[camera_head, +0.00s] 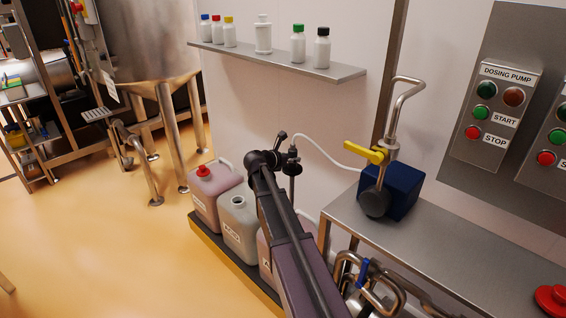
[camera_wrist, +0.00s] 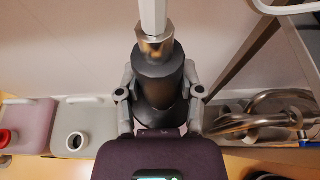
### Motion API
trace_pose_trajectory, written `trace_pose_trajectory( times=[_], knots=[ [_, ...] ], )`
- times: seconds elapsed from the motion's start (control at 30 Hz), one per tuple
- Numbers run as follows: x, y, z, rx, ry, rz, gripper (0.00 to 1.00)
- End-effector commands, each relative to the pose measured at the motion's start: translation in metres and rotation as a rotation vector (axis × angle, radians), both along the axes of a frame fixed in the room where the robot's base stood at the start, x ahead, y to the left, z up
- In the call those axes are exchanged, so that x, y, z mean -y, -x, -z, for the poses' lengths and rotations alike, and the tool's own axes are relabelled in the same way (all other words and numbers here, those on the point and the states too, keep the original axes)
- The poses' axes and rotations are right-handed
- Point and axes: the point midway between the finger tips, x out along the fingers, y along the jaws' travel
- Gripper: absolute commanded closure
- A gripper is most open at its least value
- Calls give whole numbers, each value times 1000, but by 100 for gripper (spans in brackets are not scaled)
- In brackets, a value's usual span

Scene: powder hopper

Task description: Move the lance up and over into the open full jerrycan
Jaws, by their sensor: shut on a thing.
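The lance is a dark rod with a thick dark grip (camera_wrist: 158,75) and a brass-coloured collar, with a pale hose leading from its top. My gripper (camera_wrist: 160,94) is shut around the grip; in the head view the lance (camera_head: 292,168) stands roughly upright at my arm's end. Its lower end is hidden behind my arm, so I cannot tell whether it is inside a can. The open jerrycan (camera_head: 238,222) is greyish with an uncapped neck, left of my gripper; it also shows in the wrist view (camera_wrist: 82,131). A third, pinkish jerrycan (camera_head: 264,257) is mostly hidden by my arm.
A pink jerrycan with a red cap (camera_head: 216,194) stands left of the open one on a dark low platform (camera_head: 222,255). The white hose (camera_head: 325,155) runs right towards a blue box (camera_head: 404,187) on a steel bench (camera_head: 440,232). A bottle shelf (camera_head: 285,62) is above.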

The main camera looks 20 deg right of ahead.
Motion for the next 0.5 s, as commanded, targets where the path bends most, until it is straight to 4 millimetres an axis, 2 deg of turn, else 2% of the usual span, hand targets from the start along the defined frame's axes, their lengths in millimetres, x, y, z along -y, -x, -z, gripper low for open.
trace_pose_trajectory(
  times=[0.3, 0.5],
  knots=[
    [-36, 9, -1, -1, 2, -4, 100],
    [-45, 10, -1, 0, 3, -1, 100]
  ],
)
